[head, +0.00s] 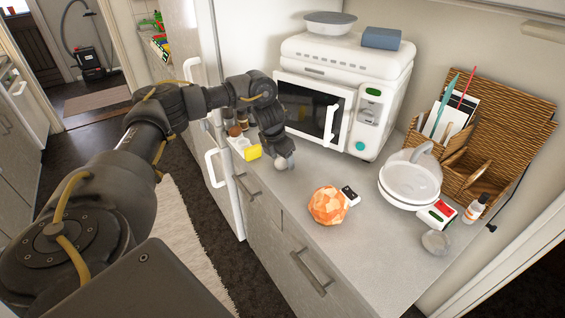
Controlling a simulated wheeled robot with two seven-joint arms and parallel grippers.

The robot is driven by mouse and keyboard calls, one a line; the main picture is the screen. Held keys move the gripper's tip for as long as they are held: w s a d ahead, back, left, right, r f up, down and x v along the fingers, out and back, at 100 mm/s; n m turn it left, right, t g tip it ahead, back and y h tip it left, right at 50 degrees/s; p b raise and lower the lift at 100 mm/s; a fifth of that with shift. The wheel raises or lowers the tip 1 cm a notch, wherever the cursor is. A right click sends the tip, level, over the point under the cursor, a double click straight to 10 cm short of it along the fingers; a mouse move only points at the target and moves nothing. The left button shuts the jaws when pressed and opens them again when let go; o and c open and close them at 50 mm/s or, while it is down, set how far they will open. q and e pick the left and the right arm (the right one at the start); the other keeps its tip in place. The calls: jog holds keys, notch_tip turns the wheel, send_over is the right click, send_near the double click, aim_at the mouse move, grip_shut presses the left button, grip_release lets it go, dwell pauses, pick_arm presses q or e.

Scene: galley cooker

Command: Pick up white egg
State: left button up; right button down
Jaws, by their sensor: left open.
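A small whitish rounded thing, which looks like the white egg (281,164), sits at the left front edge of the grey counter (320,250). My left arm reaches in from the left, and its left gripper (285,158) points down right at the egg. The dark jaws are open and partly cover it. I cannot tell whether they touch it. My right gripper is out of view.
A white microwave (345,90) stands just behind the left gripper. An orange faceted ball (328,205), a white bowl (410,180) and a wicker organiser (490,130) are to the right.

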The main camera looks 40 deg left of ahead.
pick_arm(q)
jog(key=c, duration=0.7)
jog(key=shift+r, duration=0.15)
